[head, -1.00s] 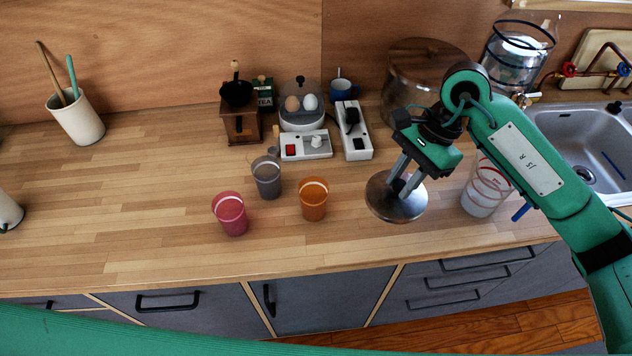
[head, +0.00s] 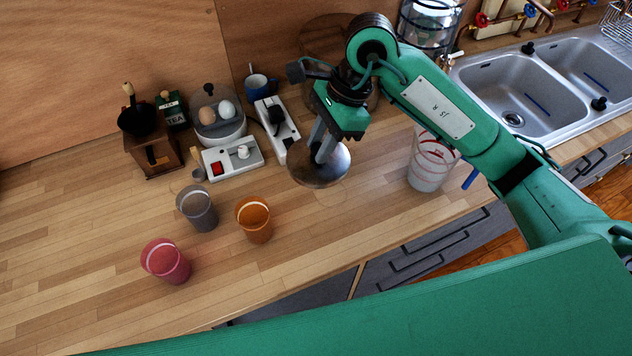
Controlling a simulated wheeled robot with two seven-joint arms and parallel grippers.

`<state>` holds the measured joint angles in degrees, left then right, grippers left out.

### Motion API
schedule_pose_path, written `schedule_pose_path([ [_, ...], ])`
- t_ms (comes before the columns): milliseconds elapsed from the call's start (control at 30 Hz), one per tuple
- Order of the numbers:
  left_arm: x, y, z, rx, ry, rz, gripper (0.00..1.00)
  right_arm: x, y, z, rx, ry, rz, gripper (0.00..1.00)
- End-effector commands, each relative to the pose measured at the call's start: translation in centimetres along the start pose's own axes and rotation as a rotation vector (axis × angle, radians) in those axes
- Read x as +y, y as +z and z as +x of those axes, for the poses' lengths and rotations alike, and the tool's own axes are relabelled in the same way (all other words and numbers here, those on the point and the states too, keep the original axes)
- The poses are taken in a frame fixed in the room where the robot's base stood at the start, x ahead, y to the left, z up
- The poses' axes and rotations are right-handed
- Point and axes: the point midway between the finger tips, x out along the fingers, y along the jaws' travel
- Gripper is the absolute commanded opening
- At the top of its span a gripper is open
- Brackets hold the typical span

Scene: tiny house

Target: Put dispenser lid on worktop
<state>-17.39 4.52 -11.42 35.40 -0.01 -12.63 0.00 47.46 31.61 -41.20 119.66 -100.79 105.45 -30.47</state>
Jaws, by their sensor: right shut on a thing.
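The dispenser lid (head: 322,168) is a round, shiny metal disc. My right gripper (head: 320,150) is shut on it from above, with its fingers at the lid's middle. The lid appears near the worktop (head: 330,240), right of the orange cup; whether it touches the wood I cannot tell. The glass dispenser (head: 430,25) with dark bands and a tap stands at the top, beyond my right arm. My left gripper is not in view.
A pink cup (head: 166,261), a grey cup (head: 198,209) and an orange cup (head: 254,220) stand left of the lid. A clear jug (head: 433,165) is to its right. The power strip (head: 278,130) and egg cooker (head: 217,118) are behind. The front worktop is clear.

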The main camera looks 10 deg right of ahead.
Motion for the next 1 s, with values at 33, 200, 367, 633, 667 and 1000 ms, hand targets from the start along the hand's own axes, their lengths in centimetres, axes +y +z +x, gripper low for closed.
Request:
schedule_pose_path([
  [33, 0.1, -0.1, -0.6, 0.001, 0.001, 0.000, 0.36, 0.1, -0.4, 1.0, -0.001, 0.007, 0.004, 0.00],
  [200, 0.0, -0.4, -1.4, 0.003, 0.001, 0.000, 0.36, 0.1, -1.9, 4.6, -0.001, 0.006, 0.005, 0.00],
  [367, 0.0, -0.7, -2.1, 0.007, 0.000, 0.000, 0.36, 0.1, -3.1, 7.5, 0.000, 0.004, 0.003, 0.00],
  [633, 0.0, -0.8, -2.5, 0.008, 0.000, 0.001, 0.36, 0.0, -4.0, 9.7, -0.001, 0.001, 0.001, 0.00],
  [667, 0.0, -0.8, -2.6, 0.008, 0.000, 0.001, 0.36, 0.0, -4.1, 9.9, 0.000, 0.001, 0.001, 0.00],
  [1000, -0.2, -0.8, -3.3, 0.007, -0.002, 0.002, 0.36, -0.1, -5.4, 12.8, 0.001, -0.002, 0.000, 0.00],
])
